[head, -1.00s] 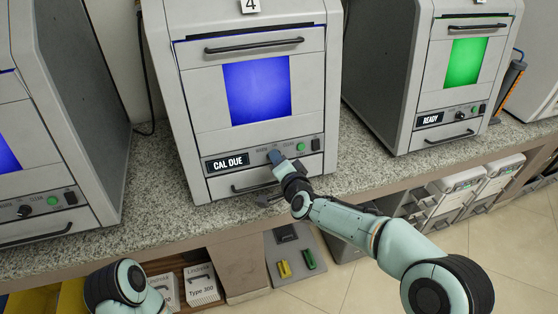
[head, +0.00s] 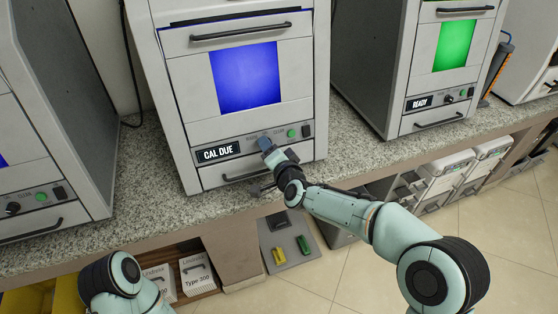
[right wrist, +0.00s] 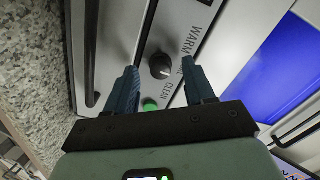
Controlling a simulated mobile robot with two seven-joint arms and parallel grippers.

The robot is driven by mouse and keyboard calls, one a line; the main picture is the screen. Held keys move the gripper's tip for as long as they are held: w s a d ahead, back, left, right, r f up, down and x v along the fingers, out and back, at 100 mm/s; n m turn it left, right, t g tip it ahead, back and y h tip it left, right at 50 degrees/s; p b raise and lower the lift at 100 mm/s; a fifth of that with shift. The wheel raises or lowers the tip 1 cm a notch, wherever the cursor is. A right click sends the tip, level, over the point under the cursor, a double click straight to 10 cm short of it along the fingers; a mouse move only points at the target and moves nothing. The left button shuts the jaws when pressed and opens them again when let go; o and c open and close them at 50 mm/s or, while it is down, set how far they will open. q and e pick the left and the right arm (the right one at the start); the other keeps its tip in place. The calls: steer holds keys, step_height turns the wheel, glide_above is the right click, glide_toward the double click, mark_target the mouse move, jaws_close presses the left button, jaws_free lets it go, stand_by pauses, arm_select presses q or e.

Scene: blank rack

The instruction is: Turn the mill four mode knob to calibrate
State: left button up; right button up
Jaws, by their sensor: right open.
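My right gripper (right wrist: 160,84) is open, one finger on each side of the knob in that view, with no clear contact. In the head view this gripper (head: 271,149) covers the knob. Only part of my left arm shows, without its gripper.
A green button (right wrist: 150,104) sits close to the knob, near the left finger in the wrist view. A drawer handle (head: 243,176) lies just below the panel. Another mill (head: 398,70) showing READY stands to the right. The granite counter (head: 150,185) is bare around mill four.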

steer(key=v, duration=1.2)
steer(key=shift+s+d+b, duration=0.15)
steer(key=shift+s+b, duration=0.05)
steer(key=shift+b, duration=0.15)
steer(key=s+d+f+n+g+h, duration=0.1)
steer(key=s+d+f+g, duration=0.15)
steer(key=f, duration=0.75)
steer(key=s+d+f+n+g, duration=0.15)
steer(key=s+f, duration=0.25)
steer(key=f, duration=0.7)
steer(key=s+d+f+g+h, duration=0.1)
steer(key=s+d+f+g, duration=0.15)
steer(key=f, duration=0.75)
steer(key=s+d+f+n+g, duration=0.1)
steer(key=s+f+g, duration=0.2)
steer(key=s+f, duration=0.35)
steer(key=s+f+g, duration=0.3)
steer(key=s+f, duration=0.1)
steer(key=s, duration=0.6)
steer(key=s+d+f+n+g, duration=0.1)
steer(key=s+f+g, duration=0.2)
steer(key=s+f, duration=0.45)
step_height(320, 180, up, 14)
steer(key=p, duration=1.2)
steer(key=shift+f+y, duration=0.25)
steer(key=shift+y, duration=0.05)
